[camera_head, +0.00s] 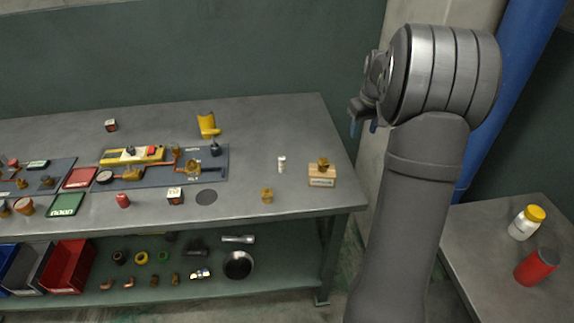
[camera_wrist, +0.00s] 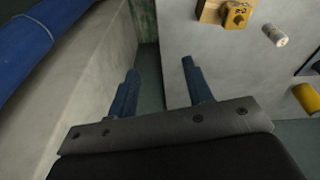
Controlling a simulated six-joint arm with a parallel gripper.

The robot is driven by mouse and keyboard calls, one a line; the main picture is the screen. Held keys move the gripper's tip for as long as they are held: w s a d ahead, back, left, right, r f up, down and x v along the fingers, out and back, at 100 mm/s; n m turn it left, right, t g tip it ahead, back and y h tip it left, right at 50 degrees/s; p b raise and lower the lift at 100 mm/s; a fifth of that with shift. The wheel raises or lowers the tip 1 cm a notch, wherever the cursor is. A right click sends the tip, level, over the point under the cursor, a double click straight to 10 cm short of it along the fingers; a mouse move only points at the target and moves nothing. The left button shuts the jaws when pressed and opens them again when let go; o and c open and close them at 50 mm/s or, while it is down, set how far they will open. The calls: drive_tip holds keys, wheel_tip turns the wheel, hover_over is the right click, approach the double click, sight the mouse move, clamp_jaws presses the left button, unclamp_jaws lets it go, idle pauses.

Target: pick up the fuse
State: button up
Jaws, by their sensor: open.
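A small white cylinder (camera_head: 281,164) with a metal-looking end stands upright on the right part of the grey workbench; it looks like the fuse. It also shows in the wrist view (camera_wrist: 275,35) at the upper right. My gripper (camera_head: 363,126) is raised at the bench's right end, well apart from the cylinder. In the wrist view my gripper (camera_wrist: 159,76) is open, with two blue fingers spread and nothing between them.
A wooden block (camera_head: 321,181) with a brass part on it stands right of the cylinder. A brass fitting (camera_head: 267,195) is near the front edge, and a yellow object (camera_head: 207,124) stands further back. A wall and blue pipe (camera_wrist: 25,42) are close to my gripper.

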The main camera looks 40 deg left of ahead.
drive_tip(key=s+a+n+g, duration=0.1)
drive_tip(key=s+a+n, duration=0.3)
drive_tip(key=a, duration=0.7)
drive_tip(key=r+n+h, duration=0.1)
drive_tip(key=n, duration=0.1)
hover_over(282, 158)
drive_tip(key=shift+g, duration=0.4)
drive_tip(key=f, duration=1.1)
drive_tip(key=shift+w+a+f, duration=0.1)
drive_tip(key=shift+w, duration=0.3)
drive_tip(key=shift+s+f, duration=0.15)
drive_tip(key=shift+f, duration=1.25)
drive_tip(key=shift+s+f, duration=0.15)
drive_tip(key=shift+f, duration=1.2)
drive_tip(key=shift+c, duration=0.2)
clamp_jaws()
